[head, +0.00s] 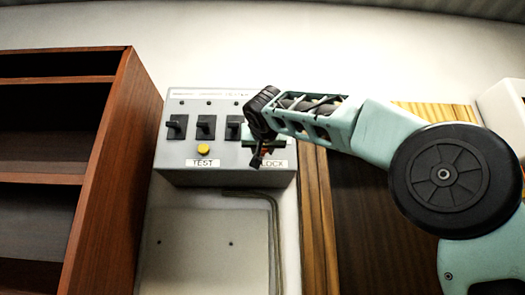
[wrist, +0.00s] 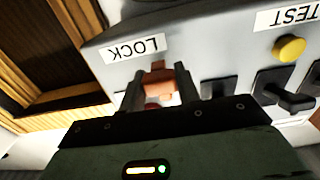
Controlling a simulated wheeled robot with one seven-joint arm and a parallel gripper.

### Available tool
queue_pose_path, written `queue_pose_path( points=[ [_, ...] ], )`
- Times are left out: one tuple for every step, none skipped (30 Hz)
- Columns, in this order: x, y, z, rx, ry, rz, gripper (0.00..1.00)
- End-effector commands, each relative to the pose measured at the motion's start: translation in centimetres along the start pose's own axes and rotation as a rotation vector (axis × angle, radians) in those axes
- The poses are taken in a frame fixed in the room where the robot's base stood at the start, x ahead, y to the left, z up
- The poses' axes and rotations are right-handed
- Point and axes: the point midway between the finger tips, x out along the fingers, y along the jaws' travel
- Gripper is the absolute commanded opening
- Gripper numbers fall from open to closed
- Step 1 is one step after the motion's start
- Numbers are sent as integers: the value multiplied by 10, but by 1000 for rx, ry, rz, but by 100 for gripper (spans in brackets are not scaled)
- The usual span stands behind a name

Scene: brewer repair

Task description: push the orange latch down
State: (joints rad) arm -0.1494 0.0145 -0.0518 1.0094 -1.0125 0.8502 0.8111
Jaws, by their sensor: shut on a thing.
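The orange latch (wrist: 157,78) is on the grey panel beside the LOCK label (wrist: 135,48), which appears upside down in the wrist view. My gripper (wrist: 160,82) is shut on the latch, with one dark finger on each side of it. In the head view my gripper (head: 257,158) is at the panel's lower right, and only a small bit of orange shows there. My wrist and fingers hide most of the latch in that view. A small red part (wrist: 152,106) shows between the fingers, partly hidden.
The grey panel box (head: 225,180) on the wall carries several black switches (head: 206,126) and a yellow button (head: 203,149) above the TEST label. A brown shelf unit (head: 105,160) stands at left. A conduit (head: 275,230) runs below the box. A wooden frame (head: 316,220) is at right.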

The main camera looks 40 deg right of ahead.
Motion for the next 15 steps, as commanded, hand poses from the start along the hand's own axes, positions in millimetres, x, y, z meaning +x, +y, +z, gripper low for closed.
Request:
queue_pose_path(
  points=[
    [0, 0, 6, 0, -4, 1, 0],
    [0, 0, 6, 0, -5, 1, 0],
    [0, 0, 6, 0, -6, 1, 0],
    [0, 0, 6, 0, -7, 1, 0],
    [0, 0, 6, -1, -8, 2, 0],
    [1, 0, 6, -1, -10, 2, 0],
    [1, 0, 7, -1, -11, 2, 0],
    [1, 0, 7, -1, -11, 2, 0],
    [1, -1, 7, -1, -12, 3, 0],
    [1, -1, 8, -1, -13, 3, 0],
    [1, -1, 8, -1, -13, 3, 41],
    [1, -1, 8, -1, -13, 3, 52],
    [1, -1, 7, -1, -12, 3, 55],
    [1, -1, 7, -1, -11, 2, 55],
    [1, 0, 7, -1, -10, 2, 55]
  ],
)
